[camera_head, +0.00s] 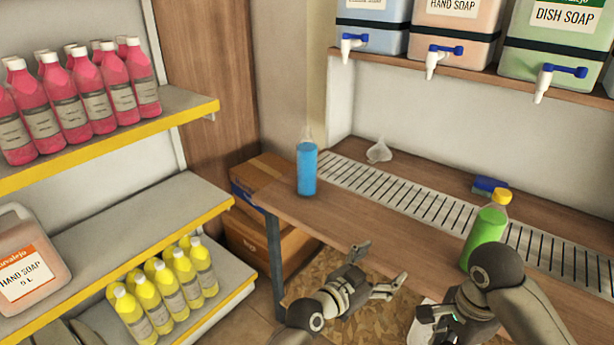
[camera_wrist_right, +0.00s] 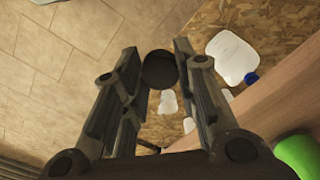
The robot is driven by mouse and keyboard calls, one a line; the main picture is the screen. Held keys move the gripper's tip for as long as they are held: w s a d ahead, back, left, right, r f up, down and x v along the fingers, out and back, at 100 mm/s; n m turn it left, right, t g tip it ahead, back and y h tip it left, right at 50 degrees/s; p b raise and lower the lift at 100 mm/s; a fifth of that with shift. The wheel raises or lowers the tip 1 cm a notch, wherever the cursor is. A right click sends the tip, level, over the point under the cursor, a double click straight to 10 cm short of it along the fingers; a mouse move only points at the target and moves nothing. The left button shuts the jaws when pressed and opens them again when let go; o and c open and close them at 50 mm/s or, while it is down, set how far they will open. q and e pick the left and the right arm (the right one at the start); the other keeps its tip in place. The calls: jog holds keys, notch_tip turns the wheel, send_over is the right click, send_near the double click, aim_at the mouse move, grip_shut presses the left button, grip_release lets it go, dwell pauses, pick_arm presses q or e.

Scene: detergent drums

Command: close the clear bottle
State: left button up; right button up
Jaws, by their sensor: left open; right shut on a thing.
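A clear bottle (camera_head: 307,170) filled with blue liquid stands upright at the left end of the wooden counter (camera_head: 345,222). Its clear neck shows no cap. My right gripper (camera_wrist_right: 160,68) is shut on a dark round cap (camera_wrist_right: 159,72), held between its fingertips in the right wrist view. In the head view that gripper is low at the right, in front of the counter, and the cap does not show clearly. My left gripper (camera_head: 381,268) is open and empty in front of the counter edge, to the right of and nearer than the clear bottle.
A green bottle (camera_head: 485,238) with a yellow cap stands on the counter near my right arm. A clear funnel (camera_head: 379,152) and a blue-and-green sponge (camera_head: 488,186) lie behind the drain grate (camera_head: 420,200).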

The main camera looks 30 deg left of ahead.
pick_arm(q)
jog(key=w+a+r+t, duration=0.1)
jog(key=w+r+t, duration=0.1)
jog(key=r, duration=0.1)
jog(key=w+a+r+n+y, duration=0.1)
jog(key=r, duration=0.1)
jog(key=shift+w+a+r+t, duration=0.2)
jog(key=shift+a+t, duration=0.1)
jog(key=shift+t, duration=0.1)
pick_arm(e)
jog(key=shift+a+f, duration=0.3)
pick_arm(q)
jog(key=w+a+r+n+y, duration=0.3)
jog(key=w+a+n+y, duration=0.15)
jog(key=a+y, duration=0.25)
jog(key=w+a+r+n+y, duration=0.3)
jog(key=a+n+y, duration=0.2)
jog(key=a+y, duration=0.15)
jog(key=a+f+n+g+y, duration=0.3)
jog(key=a+n+g+y, duration=0.1)
jog(key=g, duration=0.4)
jog(key=shift+s+a+f+n+g+y, duration=0.2)
jog(key=shift+a+f+n+g+y, duration=0.15)
jog(key=shift+a+n, duration=0.3)
pick_arm(e)
jog(key=shift+f, duration=0.1)
